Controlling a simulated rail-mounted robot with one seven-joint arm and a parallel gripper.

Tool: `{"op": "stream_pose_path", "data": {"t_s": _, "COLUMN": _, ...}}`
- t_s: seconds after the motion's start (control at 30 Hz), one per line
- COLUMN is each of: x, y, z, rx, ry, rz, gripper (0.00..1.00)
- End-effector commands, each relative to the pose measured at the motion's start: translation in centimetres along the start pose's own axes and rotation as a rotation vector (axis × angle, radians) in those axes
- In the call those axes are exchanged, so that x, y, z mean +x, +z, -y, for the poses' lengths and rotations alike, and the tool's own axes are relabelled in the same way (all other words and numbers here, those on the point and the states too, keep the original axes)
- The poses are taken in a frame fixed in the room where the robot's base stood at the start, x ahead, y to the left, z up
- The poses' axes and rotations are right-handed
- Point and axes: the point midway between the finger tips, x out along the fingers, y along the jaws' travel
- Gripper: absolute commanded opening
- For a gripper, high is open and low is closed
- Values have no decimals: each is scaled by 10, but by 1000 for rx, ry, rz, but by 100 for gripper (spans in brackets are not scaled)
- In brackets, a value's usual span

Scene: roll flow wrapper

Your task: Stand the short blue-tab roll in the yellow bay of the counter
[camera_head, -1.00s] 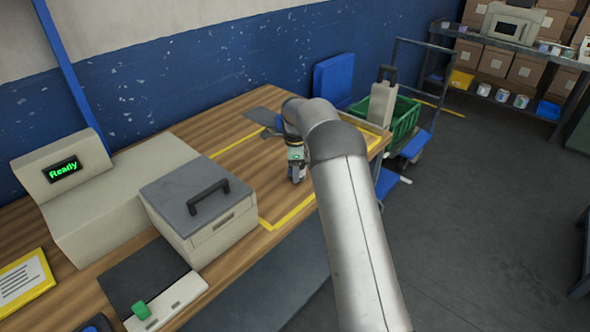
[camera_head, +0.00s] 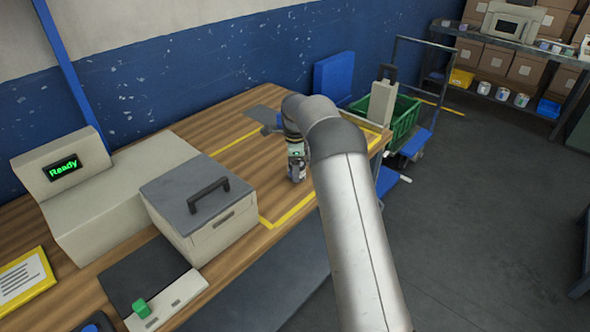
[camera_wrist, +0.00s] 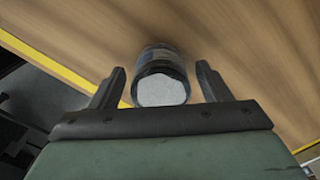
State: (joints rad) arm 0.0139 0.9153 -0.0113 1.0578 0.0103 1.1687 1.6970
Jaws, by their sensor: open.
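A short roll (camera_wrist: 162,88) with a pale round end and a dark, bluish-grey side appears upright on the wood in the wrist view. No blue tab can be made out on it. My gripper (camera_wrist: 160,68) is open, with one finger on each side of the roll and a visible gap at each. In the head view my gripper (camera_head: 296,152) is low over the counter, partly hidden by my arm, with the roll (camera_head: 297,172) just below it. The yellow bay (camera_head: 290,213) is a yellow-taped outline on the counter, and the roll stands inside its lines.
A grey lidded box (camera_head: 205,205) stands left of the bay, beside a beige machine (camera_head: 85,190) reading "Ready". A green crate (camera_head: 405,118) on a trolley is beyond the counter's far end. Bare wood lies around the roll.

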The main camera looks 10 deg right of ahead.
Motion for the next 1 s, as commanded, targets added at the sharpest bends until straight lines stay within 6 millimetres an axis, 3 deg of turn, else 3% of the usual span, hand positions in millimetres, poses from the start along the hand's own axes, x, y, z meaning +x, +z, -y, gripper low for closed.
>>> {"op": "stream_pose_path", "data": {"t_s": 0.4, "x": -85, "y": 0, "z": 0, "rx": -1, "ry": -3, "rz": 0, "gripper": 71}}
{"op": "stream_pose_path", "data": {"t_s": 0.77, "x": -109, "y": 0, "z": -2, "rx": -10, "ry": -1, "rz": 1, "gripper": 71}}
{"op": "stream_pose_path", "data": {"t_s": 0.87, "x": -120, "y": -1, "z": -16, "rx": -80, "ry": -4, "rz": 3, "gripper": 71}}
{"op": "stream_pose_path", "data": {"t_s": 0.97, "x": -139, "y": -4, "z": -49, "rx": -240, "ry": -7, "rz": 8, "gripper": 71}}
{"op": "stream_pose_path", "data": {"t_s": 1.0, "x": -148, "y": -5, "z": -68, "rx": -326, "ry": -11, "rz": 10, "gripper": 71}}
